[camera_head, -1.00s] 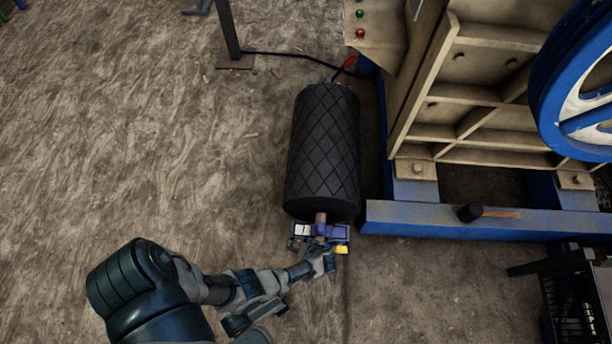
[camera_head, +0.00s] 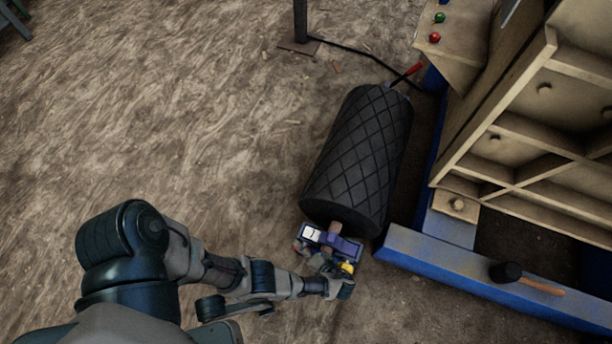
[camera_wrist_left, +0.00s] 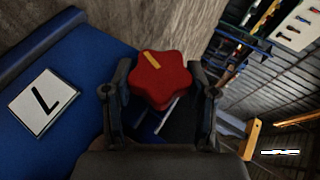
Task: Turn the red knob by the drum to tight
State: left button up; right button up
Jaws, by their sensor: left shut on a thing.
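The red knob (camera_wrist_left: 160,80) is star-shaped with a yellow mark on its top, seen in the left wrist view. My left gripper (camera_wrist_left: 160,98) has one finger on each side of the knob and is shut on it. In the head view my left gripper (camera_head: 336,280) is at the near end of the black drum (camera_head: 358,155), over a blue bracket (camera_head: 345,246); the knob is hidden there. A white plate with a black mark (camera_wrist_left: 45,102) sits on the blue surface left of the knob. My right gripper is not in view.
The beige crusher frame (camera_head: 530,125) and its blue base beam (camera_head: 470,275) stand right of the drum. A hammer (camera_head: 525,279) lies on the beam. A yellow part (camera_wrist_left: 252,138) is right of my gripper. The floor on the left is open.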

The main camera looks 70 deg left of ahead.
pick_arm(q)
jog(key=shift+s+d+f, duration=0.1)
jog(key=shift+d+f, duration=0.1)
jog(key=shift+d, duration=0.1)
jog(key=o, duration=1.2)
jog(key=shift+a, duration=0.1)
jog(key=shift+w+d+r, duration=0.3)
jog(key=shift+d, duration=0.05)
jog(key=v, duration=1.1)
jog(key=shift+d+f, duration=0.1)
jog(key=shift+d, duration=0.05)
